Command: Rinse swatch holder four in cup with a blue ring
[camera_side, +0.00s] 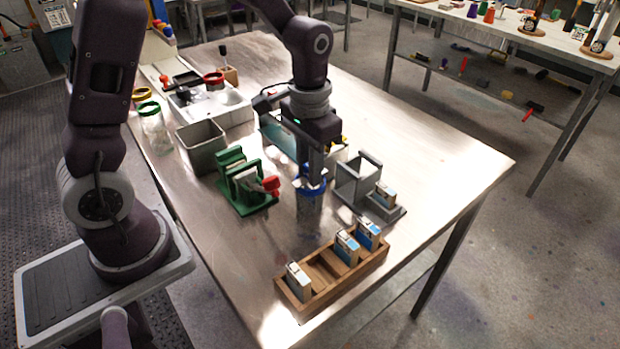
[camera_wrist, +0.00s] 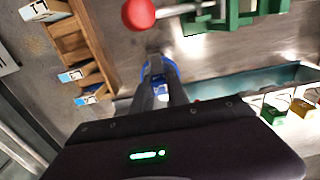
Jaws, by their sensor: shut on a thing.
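The cup with a blue ring (camera_side: 310,213) is a clear cup standing on the metal table between a green frame and a grey stand. My gripper (camera_side: 315,179) is directly above it, pointing down, with its fingertips at the blue ring. In the wrist view, my gripper (camera_wrist: 159,88) is shut on a small blue and white swatch holder (camera_wrist: 159,90), with the blue ring (camera_wrist: 152,66) around it. The holder appears to be inside the cup's mouth; its number is not readable and how deep it sits is hard to tell.
A wooden rack (camera_side: 318,306) in front carries three holders and has empty slots. The green frame (camera_side: 240,190) with a red knob (camera_side: 271,184) is close on the left. The grey stand (camera_side: 356,184) with another holder (camera_side: 384,194) is close on the right. The table's right side is clear.

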